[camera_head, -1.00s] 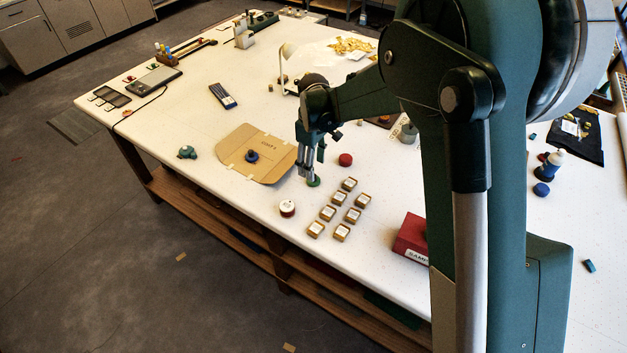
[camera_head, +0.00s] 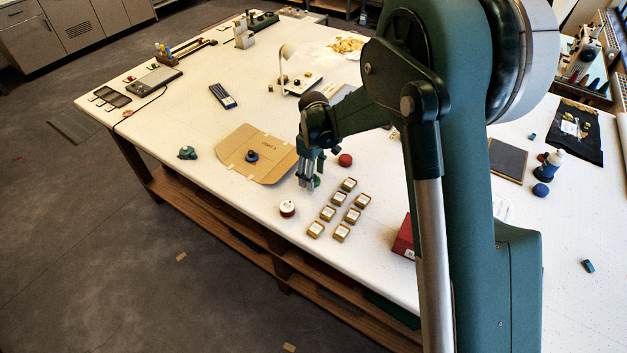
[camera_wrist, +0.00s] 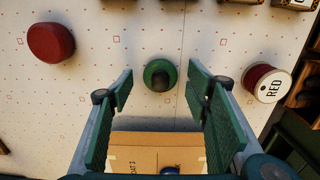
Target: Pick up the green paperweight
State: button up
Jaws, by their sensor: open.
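The green paperweight (camera_wrist: 160,74), a round green disc with a dark knob, stands on the white table in the wrist view. It lies between the fingertips of my gripper (camera_wrist: 160,92) as seen there, with a gap on both sides. In the head view my gripper (camera_head: 308,184) points down low over the table, and a bit of the green paperweight (camera_head: 315,182) shows at its fingertips. My gripper is open and holds nothing. Whether the fingertips are level with the paperweight cannot be told.
A red round piece (camera_head: 345,160) and a red-labelled spool (camera_head: 288,208) stand close by on either side. Several small labelled boxes (camera_head: 328,213) stand just right of my gripper. A cardboard piece (camera_head: 238,146) with a blue disc (camera_head: 252,156) lies to the left.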

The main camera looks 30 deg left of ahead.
jog(key=shift+f, duration=0.3)
dwell(0.4)
jog(key=c, duration=1.2)
jog(key=shift+o, duration=0.2)
jog(key=shift+r, duration=0.15)
jog(key=shift+r, duration=4.85)
